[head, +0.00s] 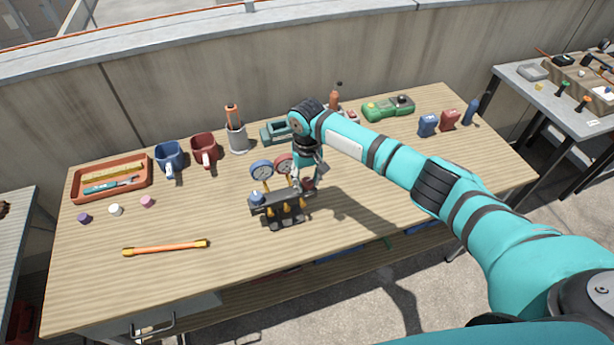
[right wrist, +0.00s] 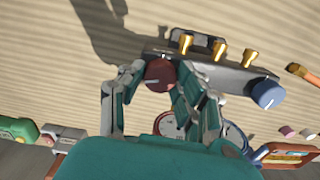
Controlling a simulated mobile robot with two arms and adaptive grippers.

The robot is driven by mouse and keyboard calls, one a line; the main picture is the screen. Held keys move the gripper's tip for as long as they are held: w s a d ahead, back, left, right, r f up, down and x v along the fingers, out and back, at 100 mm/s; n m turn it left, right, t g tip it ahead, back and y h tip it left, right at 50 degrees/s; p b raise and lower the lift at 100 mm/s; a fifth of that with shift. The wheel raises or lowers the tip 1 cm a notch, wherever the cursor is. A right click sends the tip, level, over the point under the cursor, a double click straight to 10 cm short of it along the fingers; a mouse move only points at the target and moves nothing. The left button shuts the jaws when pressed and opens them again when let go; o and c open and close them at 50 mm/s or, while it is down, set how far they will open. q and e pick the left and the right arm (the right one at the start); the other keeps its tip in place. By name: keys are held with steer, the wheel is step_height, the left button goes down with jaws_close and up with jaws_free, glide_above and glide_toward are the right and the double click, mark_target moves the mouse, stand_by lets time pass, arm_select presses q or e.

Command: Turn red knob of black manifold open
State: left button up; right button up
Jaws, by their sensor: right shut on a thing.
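The black manifold (head: 284,205) stands on the wooden workbench, with a blue gauge and a red gauge at its back and brass fittings along its front. Its blue knob (head: 257,197) is at the left end. Its red knob (right wrist: 160,74) is at the other end, between the fingers of my right gripper (right wrist: 155,80), which is shut on it. In the head view my right gripper (head: 307,180) reaches down onto the manifold's right end and partly covers the red knob. The blue knob also shows in the right wrist view (right wrist: 267,94). My left gripper is out of view.
An orange hose (head: 165,248) lies at the front left. A green device (head: 387,108) is at the back right. The front right of the bench is clear.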

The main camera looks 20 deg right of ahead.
mark_target(307, 181)
steer(key=n+p, duration=0.1)
steer(key=n, duration=0.2)
steer(key=shift+r+n, duration=0.1)
steer(key=shift+n, duration=0.3)
steer(key=n+p, duration=0.1)
steer(key=n, duration=0.2)
steer(key=shift+n, duration=0.3)
steer(key=n, duration=0.3)
steer(key=shift+n, duration=2.1)
steer(key=o, duration=1.1)
steer(key=shift+o, duration=0.2)
step_height(307, 181, up, 12)
